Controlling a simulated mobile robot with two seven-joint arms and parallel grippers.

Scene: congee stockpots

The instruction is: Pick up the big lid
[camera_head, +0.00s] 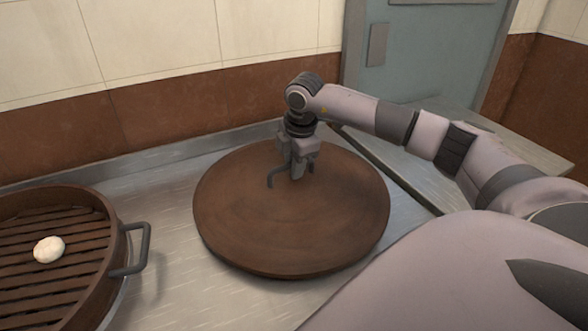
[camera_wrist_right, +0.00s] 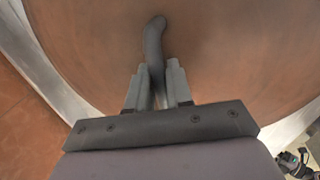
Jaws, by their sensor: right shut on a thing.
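The big lid (camera_head: 300,235) is a wide, round, brown wooden disc on the metal counter in the head view. Its dark curved handle (camera_head: 272,178) shows at the gripper. My right gripper (camera_head: 297,174) is over the lid's middle, pointing down, and is shut on the handle. In the right wrist view the dark handle (camera_wrist_right: 154,50) runs between the two fingers (camera_wrist_right: 158,82), with the brown lid (camera_wrist_right: 230,50) filling the background. The lid looks level; whether it touches the counter is hard to tell. My left gripper is not in view.
A round brown steamer (camera_head: 118,245) with slats and a side handle (camera_head: 142,250) stands at the left, with one white bun (camera_head: 49,249) on it. A tiled wall (camera_head: 180,100) runs behind the metal counter (camera_head: 165,200). A grey-green door (camera_head: 430,60) is at the back right.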

